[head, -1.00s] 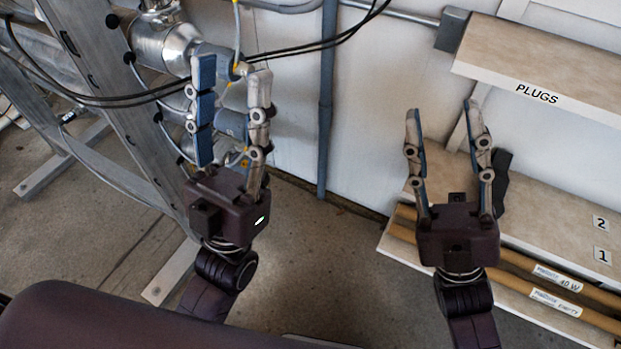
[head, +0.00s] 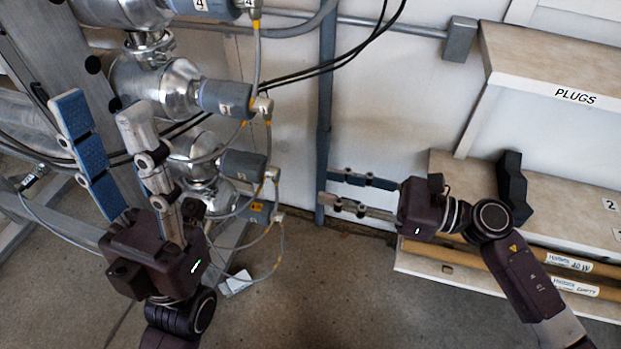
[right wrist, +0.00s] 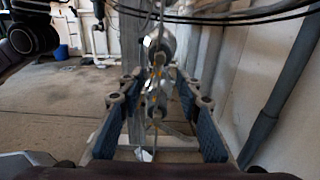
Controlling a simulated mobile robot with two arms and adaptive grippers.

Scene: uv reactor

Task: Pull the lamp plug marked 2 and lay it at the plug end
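A column of lamp ends with grey caps and cabled plugs is at the reactor in the head view. The top plug (head: 250,6) is marked 4. Below it are an upper plug (head: 262,107), a middle plug (head: 271,174) and a low plug (head: 278,216). I cannot read a 2 on any of them. The shelf edge (head: 574,96) reads PLUGS. My left gripper (head: 103,108) is open and empty, left of the lamp ends. My right gripper (head: 330,187) is open and empty, pointing left, right of and apart from the plugs. In the right wrist view the lamp ends (right wrist: 157,95) show between its fingers.
A lower shelf (head: 555,190) bears a 2 label (head: 610,204) and a black holder (head: 511,185). Lamp tubes (head: 575,265) lie below it. A vertical pipe (head: 325,110) stands behind my right fingers. Black cables (head: 340,62) and grey plug cables (head: 280,255) hang near the reactor.

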